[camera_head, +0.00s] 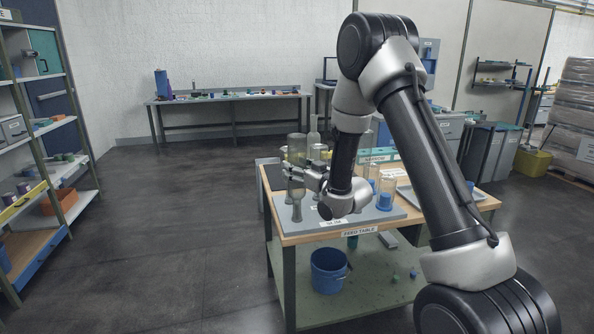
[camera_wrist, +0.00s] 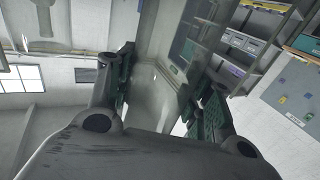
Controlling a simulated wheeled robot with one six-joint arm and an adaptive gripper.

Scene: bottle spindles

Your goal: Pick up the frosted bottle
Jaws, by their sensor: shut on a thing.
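The frosted bottle (camera_head: 297,149), translucent and grey-green, is held above the front left of the feed table. Its wide part is up and its narrow part points down, so it looks upside down. My gripper (camera_head: 299,173) is shut around its middle from the right. In the wrist view, the bottle (camera_wrist: 156,92) fills the space between the two dark green finger pads of my gripper (camera_wrist: 160,98). I cannot tell whether its lower end touches the grey board below.
The feed table (camera_head: 357,231) carries a grey board, another clear bottle (camera_head: 314,133) behind, and a clear container with blue contents (camera_head: 386,192) at right. A blue bucket (camera_head: 328,271) stands on the lower shelf. A shelving rack (camera_head: 38,130) is at left; the floor between is clear.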

